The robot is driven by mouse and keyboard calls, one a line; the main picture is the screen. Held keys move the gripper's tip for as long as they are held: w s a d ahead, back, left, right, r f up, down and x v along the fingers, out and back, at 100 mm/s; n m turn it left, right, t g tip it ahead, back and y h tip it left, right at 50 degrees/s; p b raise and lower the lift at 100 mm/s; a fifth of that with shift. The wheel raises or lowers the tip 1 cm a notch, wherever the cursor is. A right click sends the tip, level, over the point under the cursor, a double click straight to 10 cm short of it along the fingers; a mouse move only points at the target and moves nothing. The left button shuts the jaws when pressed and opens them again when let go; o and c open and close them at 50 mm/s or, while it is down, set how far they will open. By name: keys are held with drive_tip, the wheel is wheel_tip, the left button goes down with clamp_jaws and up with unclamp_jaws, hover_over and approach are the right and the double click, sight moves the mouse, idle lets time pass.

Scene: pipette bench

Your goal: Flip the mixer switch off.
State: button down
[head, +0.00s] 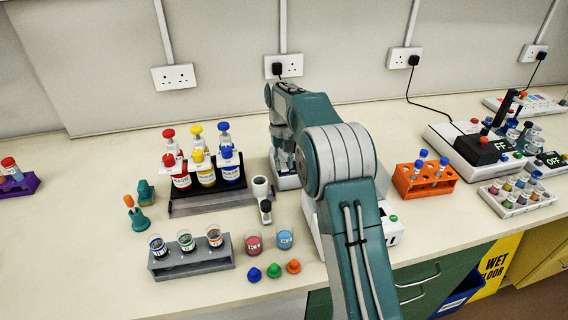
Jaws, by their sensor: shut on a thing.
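My gripper (284,160) points down behind my forearm, left of my large elbow joint. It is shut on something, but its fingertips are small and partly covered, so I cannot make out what. A pale device base (286,181) shows just below the gripper, mostly hidden by my arm; I cannot tell whether it is the mixer. A white box (394,232) with a green knob on top shows right of my arm, its left part covered. I cannot clearly identify a mixer switch, nor its position.
Left of my gripper stands a dark rack (214,203) with red, yellow and blue bottles. A grey rack (194,266) of small beakers is in front. An orange tube rack (424,183) and a device (478,148) with a display stand right. The far left bench is mostly clear.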

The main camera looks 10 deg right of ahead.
sight(282, 163)
drive_tip(key=shift+f, duration=0.1)
idle(0.3)
drive_tip(key=shift+c, duration=2.4)
unclamp_jaws()
drive_tip(key=shift+w, duration=0.1)
drive_tip(key=v, duration=0.6)
drive_tip(key=shift+w+a+r, duration=0.1)
drive_tip(key=shift+w+r, duration=0.2)
drive_tip(key=shift+r, duration=0.4)
drive_tip(key=shift+r, duration=0.1)
